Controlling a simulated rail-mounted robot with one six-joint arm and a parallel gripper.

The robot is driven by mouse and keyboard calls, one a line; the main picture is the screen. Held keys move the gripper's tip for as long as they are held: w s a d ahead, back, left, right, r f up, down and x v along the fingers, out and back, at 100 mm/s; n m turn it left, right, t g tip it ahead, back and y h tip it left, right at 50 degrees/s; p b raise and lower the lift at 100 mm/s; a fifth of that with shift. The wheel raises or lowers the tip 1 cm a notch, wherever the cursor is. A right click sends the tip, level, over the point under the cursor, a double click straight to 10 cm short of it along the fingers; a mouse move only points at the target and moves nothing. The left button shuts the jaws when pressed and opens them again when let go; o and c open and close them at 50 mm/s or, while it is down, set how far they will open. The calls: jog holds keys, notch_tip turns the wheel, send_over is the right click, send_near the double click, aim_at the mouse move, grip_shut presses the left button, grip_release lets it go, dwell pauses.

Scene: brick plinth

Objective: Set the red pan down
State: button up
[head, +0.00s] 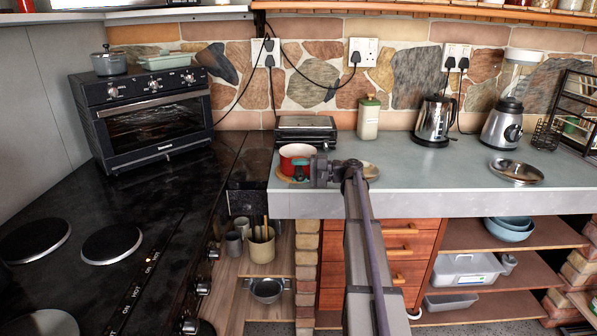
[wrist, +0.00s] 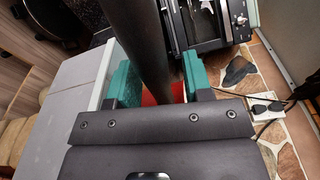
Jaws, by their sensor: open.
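The red pan (head: 297,155), with a pale inside, is upright at the left end of the grey counter, on or just above a round wooden board (head: 283,178). My gripper (head: 301,171) is at the pan's near right side and hides part of it. In the wrist view, my gripper's (wrist: 157,80) green fingers are open on either side of a thick dark bar (wrist: 152,40), which looks like the pan's handle. A bit of the red pan (wrist: 150,100) shows beneath the bar. I cannot tell whether a finger touches the bar.
A cream jar (head: 368,118), kettle (head: 434,120) and metal plate (head: 516,171) are to the right.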

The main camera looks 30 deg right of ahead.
jog(key=shift+r, duration=0.25)
jog(key=v, duration=1.2)
jog(key=shift+f, duration=0.1)
